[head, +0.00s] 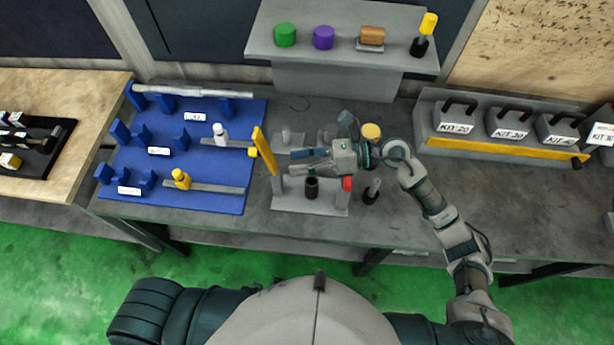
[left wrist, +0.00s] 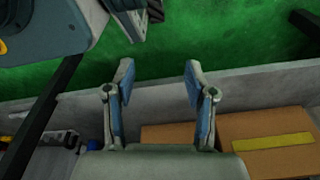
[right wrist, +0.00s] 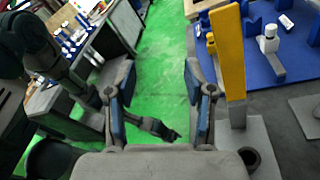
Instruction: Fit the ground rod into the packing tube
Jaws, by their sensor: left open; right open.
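A long silver rod (head: 200,92) lies across blue V-blocks at the back of the blue board; I cannot tell whether it is the ground rod. A short black open cylinder (head: 311,187) stands at the grey fixture (head: 320,207); I cannot tell whether it is the packing tube. My right gripper (head: 295,161) is open and empty above the fixture, pointing left, just right of the yellow upright (head: 264,151). The upright stands beside its right finger in the right wrist view (right wrist: 230,65). My left gripper (left wrist: 158,80) is open and empty, away from the bench-top objects.
The blue board (head: 215,205) carries a white-capped piece (head: 220,134) and a yellow-capped piece (head: 181,180) beside flat grey bars. A dark holder (head: 371,192) stands right of the fixture. Kit boxes (head: 507,124) line the bench's back right. Cardboard boxes (left wrist: 180,135) show in the left wrist view.

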